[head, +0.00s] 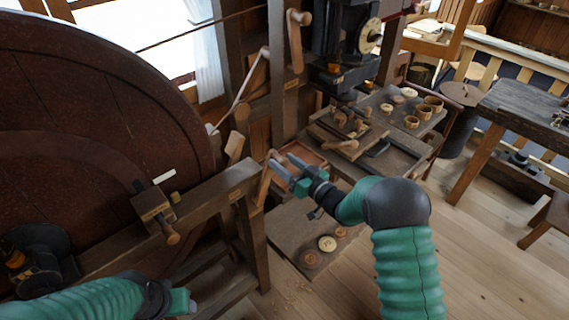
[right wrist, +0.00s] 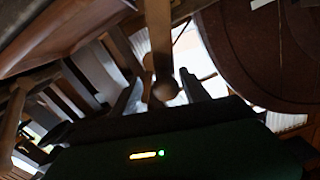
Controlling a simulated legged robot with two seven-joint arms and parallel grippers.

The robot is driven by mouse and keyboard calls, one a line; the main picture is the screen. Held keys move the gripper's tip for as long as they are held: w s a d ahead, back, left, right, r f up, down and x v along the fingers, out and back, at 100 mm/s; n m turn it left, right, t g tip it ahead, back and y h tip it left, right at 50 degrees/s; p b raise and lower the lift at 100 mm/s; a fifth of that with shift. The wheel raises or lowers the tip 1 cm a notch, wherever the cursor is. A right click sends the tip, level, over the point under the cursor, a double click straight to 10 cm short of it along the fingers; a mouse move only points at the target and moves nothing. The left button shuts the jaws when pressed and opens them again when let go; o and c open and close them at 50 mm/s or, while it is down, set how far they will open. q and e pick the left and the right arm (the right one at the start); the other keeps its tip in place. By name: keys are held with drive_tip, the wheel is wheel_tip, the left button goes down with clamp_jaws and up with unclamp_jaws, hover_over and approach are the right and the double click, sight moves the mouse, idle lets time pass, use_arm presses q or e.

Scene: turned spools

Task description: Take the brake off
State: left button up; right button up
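A wooden lever (head: 264,184) with a rounded knob stands at the end of the timber frame beside the big wheel (head: 80,110). My right gripper (head: 284,164) is at its upper end, with fingers apart. In the right wrist view the lever's round knob (right wrist: 164,89) shows between the two spread fingers of the right gripper (right wrist: 162,92); I cannot tell whether they touch it. A wooden block with a peg handle (head: 155,206) sits on the frame against the wheel's face. Which part is the brake is not marked. My left gripper (head: 188,301) is low at left, its fingers unclear.
The timber frame (head: 205,197) runs between wheel and right arm. A bench (head: 400,140) with several turned rings and a machine (head: 345,45) stands behind. A low board (head: 290,240) with several round pieces lies below.

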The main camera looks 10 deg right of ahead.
drive_tip(key=shift+s+r, duration=0.1)
drive_tip(key=shift+s, duration=0.1)
drive_tip(key=b+v, duration=0.2)
drive_tip(key=v, duration=1.4)
drive_tip(key=shift+s+d, duration=0.2)
drive_tip(key=shift+f, duration=0.2)
